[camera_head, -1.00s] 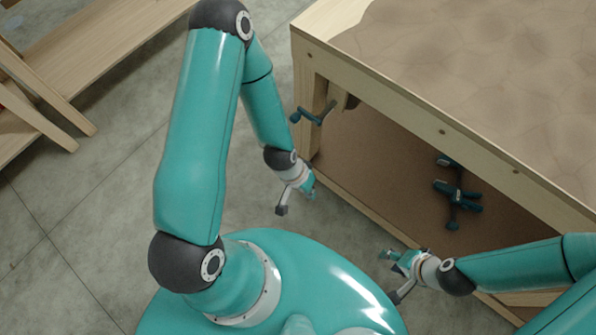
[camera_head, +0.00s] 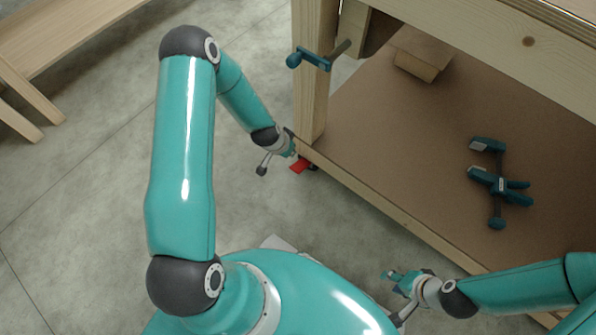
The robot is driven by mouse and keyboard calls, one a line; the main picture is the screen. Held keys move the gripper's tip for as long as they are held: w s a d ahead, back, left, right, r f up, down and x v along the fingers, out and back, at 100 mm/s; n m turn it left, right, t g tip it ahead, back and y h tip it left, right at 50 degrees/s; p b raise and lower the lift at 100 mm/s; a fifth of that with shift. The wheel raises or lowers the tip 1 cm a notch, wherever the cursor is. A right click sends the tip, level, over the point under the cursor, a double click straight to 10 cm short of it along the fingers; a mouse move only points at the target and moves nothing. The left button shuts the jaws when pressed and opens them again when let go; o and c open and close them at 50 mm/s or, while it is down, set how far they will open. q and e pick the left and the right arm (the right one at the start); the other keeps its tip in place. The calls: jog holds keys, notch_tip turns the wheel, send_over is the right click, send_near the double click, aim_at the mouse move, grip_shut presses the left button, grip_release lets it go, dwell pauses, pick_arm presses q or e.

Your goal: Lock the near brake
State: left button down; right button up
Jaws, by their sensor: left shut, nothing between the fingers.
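The brake is a small red pedal (camera_head: 299,167) low at the foot of the bench's near left leg (camera_head: 317,75). A dark caster shows only partly behind it. My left gripper (camera_head: 291,150) is shut and empty, just above and beside the red pedal in the picture. I cannot tell if it touches the pedal. My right gripper (camera_head: 393,279) hangs in front of the bench's lower shelf edge, away from the pedal. Its fingers are too small to tell open from shut.
Another wooden table (camera_head: 60,35) stands at upper left. Grey floor is clear between.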

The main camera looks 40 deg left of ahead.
dwell(0.3)
pick_arm(q)
jog(key=b+x, duration=0.4)
jog(key=x, duration=0.5)
jog(key=shift+f, duration=0.25)
jog(key=f, duration=0.1)
jog(key=f+b, duration=0.1)
jog(key=shift+s+f+b, duration=0.2)
jog(key=shift+f+b, duration=0.1)
jog(key=shift+s+f+b, duration=0.35)
jog(key=shift+f, duration=0.35)
